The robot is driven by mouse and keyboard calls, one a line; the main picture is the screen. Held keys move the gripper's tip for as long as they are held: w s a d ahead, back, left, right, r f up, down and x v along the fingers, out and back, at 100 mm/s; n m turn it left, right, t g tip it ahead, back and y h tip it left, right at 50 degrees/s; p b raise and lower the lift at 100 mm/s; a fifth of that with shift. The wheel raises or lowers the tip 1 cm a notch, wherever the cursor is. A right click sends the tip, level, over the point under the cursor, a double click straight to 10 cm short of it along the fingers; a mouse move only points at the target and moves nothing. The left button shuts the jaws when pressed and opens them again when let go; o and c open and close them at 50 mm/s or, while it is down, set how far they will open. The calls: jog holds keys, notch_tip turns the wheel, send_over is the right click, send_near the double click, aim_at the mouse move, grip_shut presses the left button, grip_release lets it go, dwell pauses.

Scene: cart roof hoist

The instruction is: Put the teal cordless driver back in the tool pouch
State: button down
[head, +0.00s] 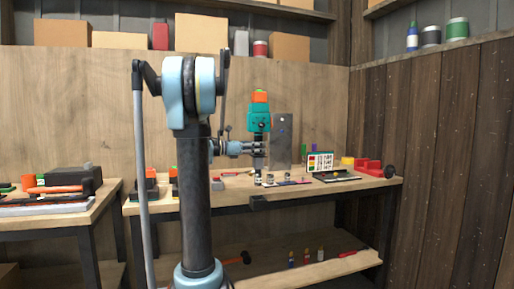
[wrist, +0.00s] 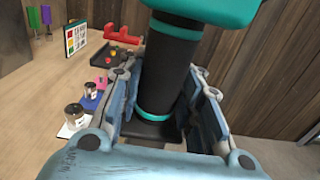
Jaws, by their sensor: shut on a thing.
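The teal cordless driver (head: 258,119) stands upright above the workbench in the head view, with an orange part at its top. In the wrist view its black handle with teal bands (wrist: 168,75) fills the middle, between the fingers of my gripper (wrist: 170,105). My gripper (head: 259,149) is shut on the driver's handle, coming from the left in the head view. The handle's lower end is partly hidden by my gripper, and I cannot tell whether it touches the bench. I cannot make out the tool pouch for certain in either view.
A grey upright panel (head: 282,138) stands just right of the driver on the workbench (head: 330,188). Small jars (wrist: 74,116) are near my gripper. A wooden wall (head: 430,150) bounds the right.

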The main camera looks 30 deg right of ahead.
notch_tip(320, 180, down, 18)
dwell(2.6)
jog(key=shift+f, duration=0.55)
dwell(1.1)
jog(key=c, duration=1.1)
grip_release()
jog(key=shift+o, duration=0.2)
jog(key=shift+a, duration=0.15)
jog(key=v, duration=1.1)
jog(key=shift+a, duration=0.4)
jog(key=shift+w, duration=0.1)
